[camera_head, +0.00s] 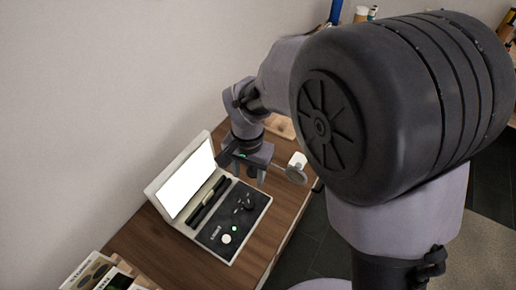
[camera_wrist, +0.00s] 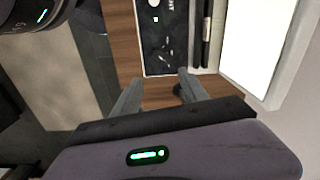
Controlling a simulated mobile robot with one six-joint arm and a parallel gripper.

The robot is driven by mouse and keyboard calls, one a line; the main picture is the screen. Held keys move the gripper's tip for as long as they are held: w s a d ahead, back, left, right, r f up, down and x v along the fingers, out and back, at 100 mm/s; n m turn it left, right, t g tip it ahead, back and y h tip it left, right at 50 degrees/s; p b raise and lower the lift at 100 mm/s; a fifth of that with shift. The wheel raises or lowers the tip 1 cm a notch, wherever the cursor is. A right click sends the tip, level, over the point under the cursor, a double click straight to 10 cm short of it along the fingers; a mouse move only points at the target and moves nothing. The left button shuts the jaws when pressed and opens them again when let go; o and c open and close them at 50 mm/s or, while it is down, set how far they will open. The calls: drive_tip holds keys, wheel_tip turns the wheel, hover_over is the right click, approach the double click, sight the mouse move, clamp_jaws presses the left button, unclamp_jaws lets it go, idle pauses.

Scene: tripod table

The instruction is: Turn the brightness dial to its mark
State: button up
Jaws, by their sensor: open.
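An opened case (camera_head: 179,168) stands on the wooden table, with a glowing white panel in its raised part. Its dark control panel (camera_head: 222,248) bears a dark raised knob (camera_head: 246,203), which looks like the brightness dial, a white round button (camera_head: 226,239) and a small green light (camera_head: 235,228). The dial's mark is too small to make out. My gripper (camera_head: 252,178) is open and empty, above and behind the knob end of the panel. In the wrist view, its fingers (camera_wrist: 158,79) are apart near the edge of the control panel (camera_wrist: 176,22).
Dark pen-like bars (camera_head: 208,199) lie between the lit panel and the controls. Printed boxes (camera_head: 90,272) sit at the near table end. Bare wood (camera_head: 150,243) shows around the case. A wall rises behind; my arm covers much of the right side.

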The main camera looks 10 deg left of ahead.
sight(249, 203)
wheel_tip(249, 203, down, 16)
drive_tip(key=b, duration=0.5)
drive_tip(key=shift+s+r, duration=0.1)
drive_tip(key=shift+r, duration=0.05)
drive_tip(key=shift+c, duration=0.4)
clamp_jaws()
